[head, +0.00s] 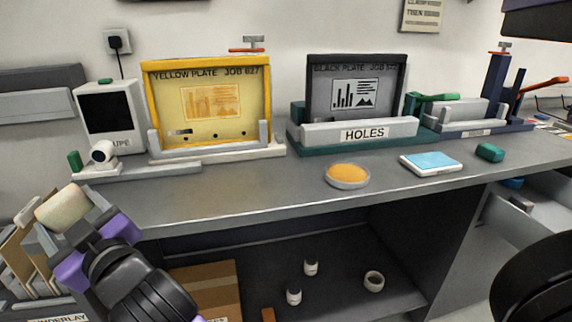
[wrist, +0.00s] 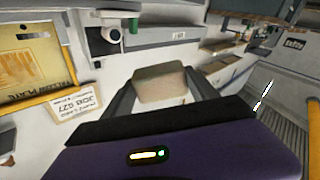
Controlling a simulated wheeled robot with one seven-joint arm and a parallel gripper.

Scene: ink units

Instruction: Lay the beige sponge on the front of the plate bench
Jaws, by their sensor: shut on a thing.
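The beige sponge (head: 62,207) is between the fingers of my gripper (head: 68,218), at the lower left of the head view. In the wrist view the sponge (wrist: 160,84) shows as a pale block between the two dark fingers, and my gripper (wrist: 160,95) is shut on it. The sponge is in the air, left of the bench and apart from it. The plate bench (head: 235,195) is a long grey top across the head view. Its front strip is bare at the left and middle.
On the bench stand a white loupe unit (head: 110,115), a yellow plate (head: 208,100) in a holder, and a black plate (head: 356,85) behind the HOLES block. A dish with an orange top (head: 347,175) and a blue-topped pad (head: 431,163) lie nearer the front. Boards in a rack (head: 22,255) stand close to my gripper.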

